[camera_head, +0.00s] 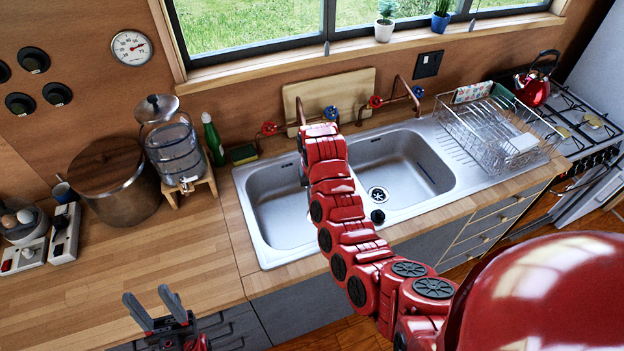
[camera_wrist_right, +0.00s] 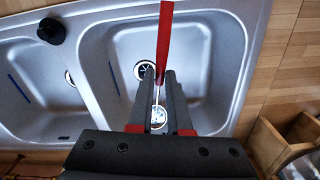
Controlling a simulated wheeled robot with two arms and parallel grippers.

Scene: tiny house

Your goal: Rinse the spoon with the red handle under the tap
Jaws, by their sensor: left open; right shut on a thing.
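My right gripper (camera_wrist_right: 157,76) is shut on the spoon with the red handle (camera_wrist_right: 165,38) in the right wrist view. In the head view my right arm reaches over the sink's left basin (camera_head: 272,208) and hides that gripper and the spoon. A copper tap (camera_head: 301,112) with red and blue knobs stands behind the left basin, partly covered by my arm. No running water shows. My left gripper (camera_head: 153,312) is open and empty, low at the counter's front edge.
A second copper tap (camera_head: 416,100) stands behind the right basin (camera_head: 410,165). A wire dish rack (camera_head: 480,125) is at right. A water dispenser (camera_head: 175,150), green bottle (camera_head: 212,140) and wooden-lidded pot (camera_head: 118,190) stand left. The wooden counter (camera_head: 150,260) is clear in front.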

